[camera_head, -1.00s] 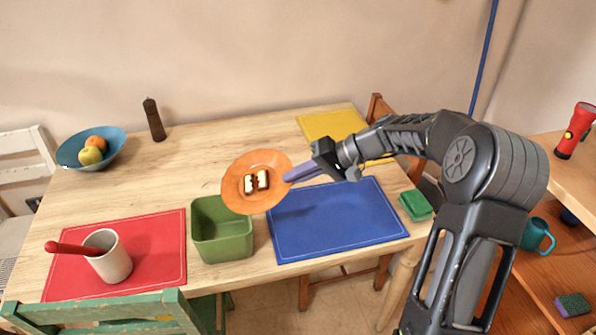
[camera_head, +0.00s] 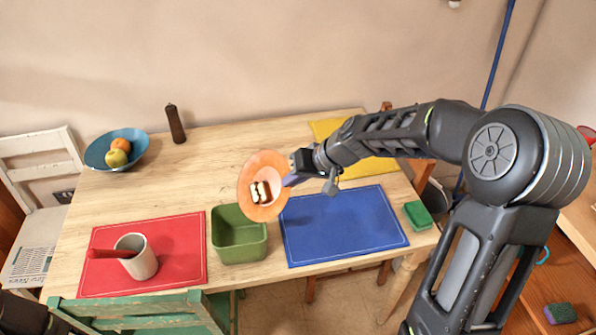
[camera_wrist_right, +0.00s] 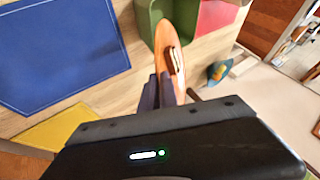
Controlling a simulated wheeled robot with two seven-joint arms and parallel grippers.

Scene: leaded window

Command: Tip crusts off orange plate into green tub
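The orange plate (camera_head: 248,199) is in the air, tilted steeply, over the right rim of the green tub (camera_head: 238,252). Two crusts (camera_head: 261,192) with dark edges still lie on its face. My right gripper (camera_head: 291,179) is shut on the plate's right rim. In the right wrist view the plate (camera_wrist_right: 181,24) shows nearly edge-on between the fingers, with a crust (camera_wrist_right: 177,60) on its right side and the tub (camera_wrist_right: 149,14) beyond. The visible part of the tub's inside looks empty.
A red mat (camera_head: 185,240) with a white mug (camera_head: 141,262) lies left of the tub, a blue mat (camera_head: 345,225) right of it. A green chair back (camera_head: 130,310) stands in front. A fruit bowl (camera_head: 103,158) and dark mill (camera_head: 176,124) stand at the back.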

